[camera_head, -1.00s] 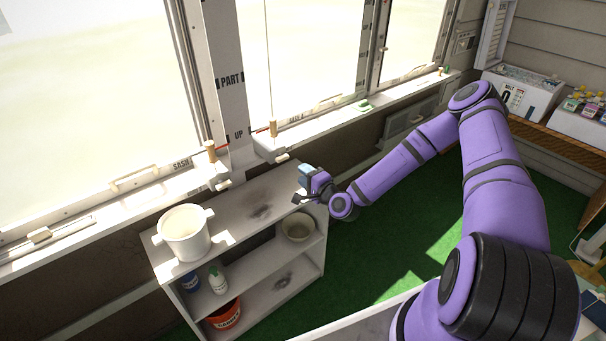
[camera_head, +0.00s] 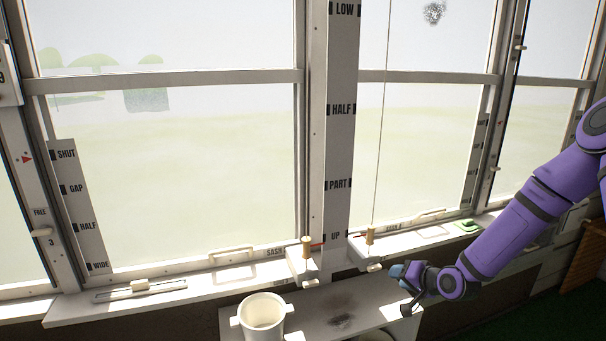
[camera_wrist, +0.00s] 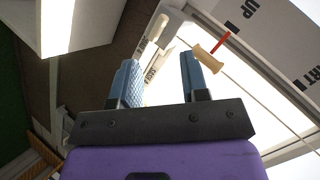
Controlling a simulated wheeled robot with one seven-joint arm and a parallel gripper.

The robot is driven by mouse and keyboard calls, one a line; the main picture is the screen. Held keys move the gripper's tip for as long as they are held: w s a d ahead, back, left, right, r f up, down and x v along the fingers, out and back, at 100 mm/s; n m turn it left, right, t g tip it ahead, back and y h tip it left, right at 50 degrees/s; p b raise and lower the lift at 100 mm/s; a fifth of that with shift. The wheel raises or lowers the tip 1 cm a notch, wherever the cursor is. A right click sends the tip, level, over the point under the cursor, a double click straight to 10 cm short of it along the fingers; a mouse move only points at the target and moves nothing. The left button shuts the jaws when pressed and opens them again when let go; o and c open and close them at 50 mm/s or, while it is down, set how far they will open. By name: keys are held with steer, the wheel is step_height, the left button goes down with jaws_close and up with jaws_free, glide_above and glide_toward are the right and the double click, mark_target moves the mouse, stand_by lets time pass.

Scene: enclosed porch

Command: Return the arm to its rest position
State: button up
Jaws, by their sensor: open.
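My purple arm (camera_head: 535,212) reaches in from the right in the head view. My gripper (camera_head: 400,275) is at its end, over the right end of the white shelf top, below the window sill. In the wrist view my gripper (camera_wrist: 160,80) shows two blue-grey fingers spread apart with nothing between them. A wooden peg with a red tip (camera_wrist: 208,60) shows beyond the right finger, apart from it.
A white two-handled pot (camera_head: 263,318) stands on the shelf top (camera_head: 320,300). Sash windows with marked posts (camera_head: 340,110) rise behind it. Wooden pegs (camera_head: 306,247) stick up at the sill, and a green item (camera_head: 467,226) lies on it at right.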

steer(key=s+d+r+n+g+h, duration=0.15)
steer(key=s+r, duration=0.25)
steer(key=r, duration=0.4)
steer(key=s+d+r+n+g+h, duration=0.1)
steer(key=s+r+h, duration=0.3)
steer(key=r, duration=0.5)
steer(key=s+d+r+n+g+h, duration=0.1)
steer(key=s+d+r+n, duration=0.1)
steer(key=s+r, duration=0.45)
steer(key=s+a+r, duration=0.1)
steer(key=s+r, duration=0.5)
steer(key=s, duration=0.5)
steer(key=s+r+g, duration=0.1)
steer(key=s+r, duration=0.5)
steer(key=s, duration=0.5)
steer(key=shift+s+a+r, duration=0.2)
steer(key=shift+a+r, duration=0.15)
